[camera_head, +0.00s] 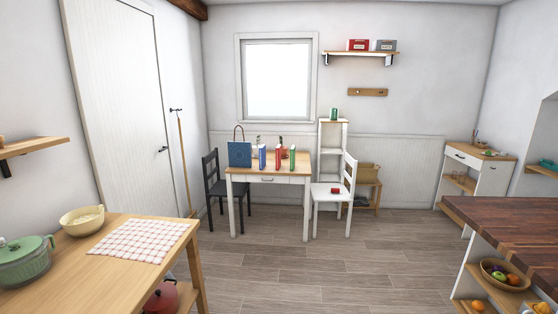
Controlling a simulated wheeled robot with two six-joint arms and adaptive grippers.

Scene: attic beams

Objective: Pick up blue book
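A small table (303,172) with a wood top and white legs stands by the far wall under the window. A blue book (262,157) stands upright on it, to the right of a blue bag (240,154) with a looped handle. A red book (278,157) and a green book (292,158) stand upright further right. A small gap shows between the blue book and the red book. The table is well away from me across the floor. Neither of my grippers shows in the head view.
A black chair (212,182) stands left of the table and a white chair (347,190) right of it. A wood counter (150,262) is at the near left, a dark wood counter (500,225) at the near right. The floor (290,270) between them is clear.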

